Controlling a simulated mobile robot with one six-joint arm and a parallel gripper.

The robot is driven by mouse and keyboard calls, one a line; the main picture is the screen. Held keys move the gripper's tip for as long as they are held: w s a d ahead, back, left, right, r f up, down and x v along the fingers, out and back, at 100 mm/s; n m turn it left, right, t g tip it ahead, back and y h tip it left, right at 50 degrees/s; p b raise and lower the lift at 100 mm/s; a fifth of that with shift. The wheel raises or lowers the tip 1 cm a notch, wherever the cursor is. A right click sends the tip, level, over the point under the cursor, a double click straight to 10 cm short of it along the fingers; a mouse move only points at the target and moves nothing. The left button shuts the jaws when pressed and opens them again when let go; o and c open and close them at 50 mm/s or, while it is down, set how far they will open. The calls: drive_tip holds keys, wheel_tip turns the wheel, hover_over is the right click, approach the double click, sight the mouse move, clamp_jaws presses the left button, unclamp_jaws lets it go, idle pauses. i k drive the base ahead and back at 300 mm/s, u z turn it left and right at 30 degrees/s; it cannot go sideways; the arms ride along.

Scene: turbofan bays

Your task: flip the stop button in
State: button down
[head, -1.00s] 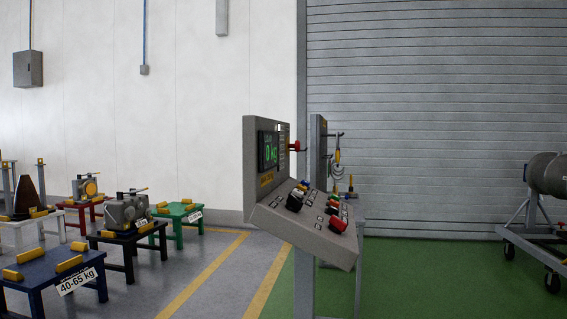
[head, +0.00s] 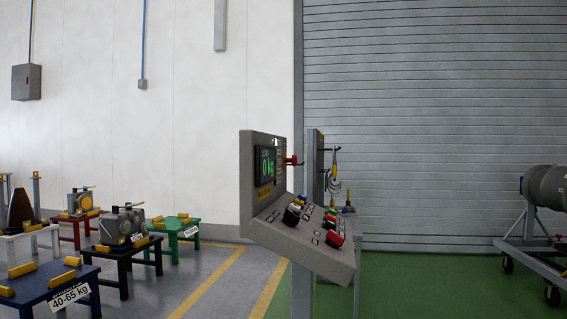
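A grey control console (head: 300,245) stands on a post near the middle of the head view. Its upright panel has a screen (head: 265,164) with green text reading 0 kg. The sloped desk carries a large red button (head: 334,239) near its right end, black knobs (head: 292,214) and several small coloured buttons. A red knob (head: 291,160) sticks out from the right side of the upright panel. I cannot tell from the labels which red control is the stop button. My gripper is not in view.
Low coloured tables stand at left, among them a blue one (head: 45,291) labelled 40-65 kg and a green one (head: 176,222). A wheeled stand (head: 530,240) with a grey cylinder is at right. Green floor (head: 430,285) between it and the console is clear.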

sight(293, 161)
drive_tip(key=z, duration=2.5)
drive_tip(key=k, duration=1.2)
drive_tip(key=u, duration=1.95)
drive_tip(key=i, duration=1)
drive_tip(key=u, duration=0.05)
